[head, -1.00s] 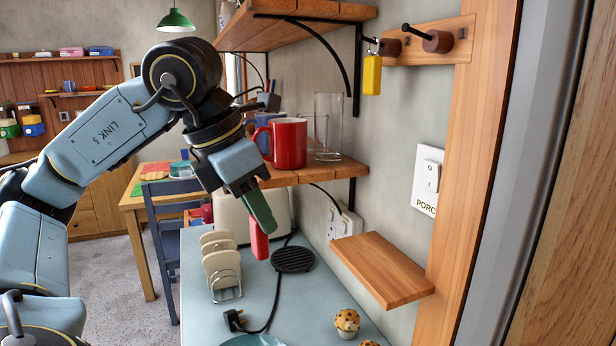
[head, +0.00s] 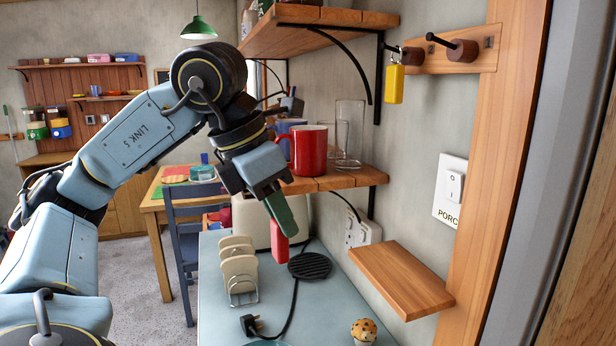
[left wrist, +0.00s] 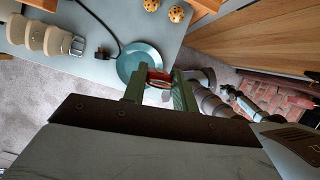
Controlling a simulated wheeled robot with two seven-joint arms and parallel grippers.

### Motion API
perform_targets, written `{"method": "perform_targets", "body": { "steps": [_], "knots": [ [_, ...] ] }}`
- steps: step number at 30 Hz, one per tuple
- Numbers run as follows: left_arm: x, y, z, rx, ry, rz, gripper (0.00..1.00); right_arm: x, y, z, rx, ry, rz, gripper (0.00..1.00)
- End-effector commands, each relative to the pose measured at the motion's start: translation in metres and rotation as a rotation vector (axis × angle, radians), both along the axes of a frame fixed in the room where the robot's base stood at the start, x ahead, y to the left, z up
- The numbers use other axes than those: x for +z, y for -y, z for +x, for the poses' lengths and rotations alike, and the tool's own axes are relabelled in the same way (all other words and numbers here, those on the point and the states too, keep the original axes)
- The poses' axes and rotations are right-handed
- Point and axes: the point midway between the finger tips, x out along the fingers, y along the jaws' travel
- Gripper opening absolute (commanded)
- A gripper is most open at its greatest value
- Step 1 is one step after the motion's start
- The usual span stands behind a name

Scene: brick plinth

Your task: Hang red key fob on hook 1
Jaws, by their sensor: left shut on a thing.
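The red key fob (head: 278,243) hangs down from my left gripper (head: 283,215), which is shut on it above the blue worktop. In the left wrist view the fob (left wrist: 158,78) shows between the two green fingers of the gripper (left wrist: 160,90). A wooden rail (head: 475,50) on the wall at upper right carries dark pegs. One peg (head: 411,56) holds a yellow key fob (head: 394,84). The other peg (head: 460,49), to its right, is bare. No hook numbers can be read. My right gripper is not in view.
A small wooden shelf (head: 402,278) juts out below the light switch (head: 451,190). A red mug (head: 309,150) and a glass (head: 348,135) stand on the lower wall shelf (head: 345,178). A toast rack (head: 240,270), a black trivet (head: 310,265) and a muffin (head: 364,331) are on the worktop.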

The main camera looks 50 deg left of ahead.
Motion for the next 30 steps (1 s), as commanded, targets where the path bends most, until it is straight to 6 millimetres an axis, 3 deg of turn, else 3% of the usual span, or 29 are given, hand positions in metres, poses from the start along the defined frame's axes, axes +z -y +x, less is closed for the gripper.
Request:
{"method": "perform_targets", "body": {
  "steps": [8, 21, 25, 30],
  "knots": [
    [0.054, 0.011, 0.029, -0.027, -0.006, -0.051, 0.06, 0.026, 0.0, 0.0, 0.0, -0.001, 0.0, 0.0],
    [0.186, 0.064, 0.076, -0.121, -0.05, -0.156, 0.06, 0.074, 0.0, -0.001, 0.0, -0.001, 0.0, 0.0],
    [0.215, 0.077, 0.081, -0.132, -0.059, -0.179, 0.06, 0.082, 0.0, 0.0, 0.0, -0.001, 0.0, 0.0],
    [0.23, 0.086, 0.082, -0.135, -0.068, -0.192, 0.06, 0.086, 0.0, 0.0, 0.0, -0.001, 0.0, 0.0]
  ]
}}
